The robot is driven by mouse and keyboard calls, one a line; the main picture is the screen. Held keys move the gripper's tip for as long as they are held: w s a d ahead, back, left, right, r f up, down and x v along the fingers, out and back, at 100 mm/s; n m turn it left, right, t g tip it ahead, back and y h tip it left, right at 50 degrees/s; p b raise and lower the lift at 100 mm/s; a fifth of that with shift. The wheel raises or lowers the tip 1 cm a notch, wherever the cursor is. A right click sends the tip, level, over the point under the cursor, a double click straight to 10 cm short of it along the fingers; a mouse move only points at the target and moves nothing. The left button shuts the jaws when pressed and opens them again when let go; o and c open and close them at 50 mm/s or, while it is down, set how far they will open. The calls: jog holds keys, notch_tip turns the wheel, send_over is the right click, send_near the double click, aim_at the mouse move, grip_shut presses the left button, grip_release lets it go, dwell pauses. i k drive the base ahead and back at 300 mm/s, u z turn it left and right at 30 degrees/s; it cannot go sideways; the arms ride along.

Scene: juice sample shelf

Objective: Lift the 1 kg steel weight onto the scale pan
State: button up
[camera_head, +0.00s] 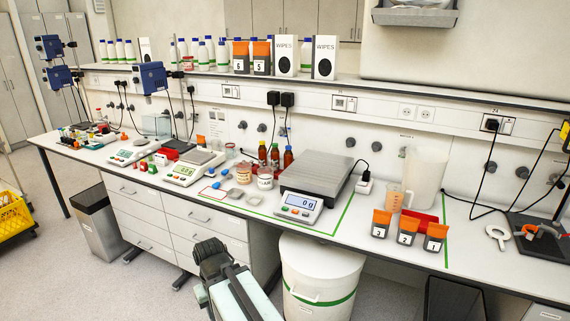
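The large scale stands on the bench right of centre, with a flat grey steel pan (318,172) that looks empty. Its front display (299,202) reads 0 g. I cannot pick out the 1 kg steel weight for certain. Small grey items (235,193) lie on the bench left of the scale, too small to identify. My arm rises from the bottom edge, below and in front of the bench. Its dark end (211,260) is apart from the scale, and its fingers cannot be made out.
Two lidded jars (265,178) and red bottles (288,157) stand close left of the scale. A white bin (322,270) is under the bench front. A smaller balance (193,167) is further left.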

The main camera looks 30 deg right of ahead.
aim_at(315, 170)
jog(key=u, duration=0.45)
jog(key=i, duration=1.1)
jog(key=u, duration=0.3)
jog(key=i, duration=1.25)
jog(key=z, duration=1)
jog(key=i, duration=0.85)
jog(key=z, duration=0.6)
jog(key=k, duration=0.65)
jog(key=z, duration=0.25)
jog(key=i, duration=0.65)
jog(key=u, duration=0.1)
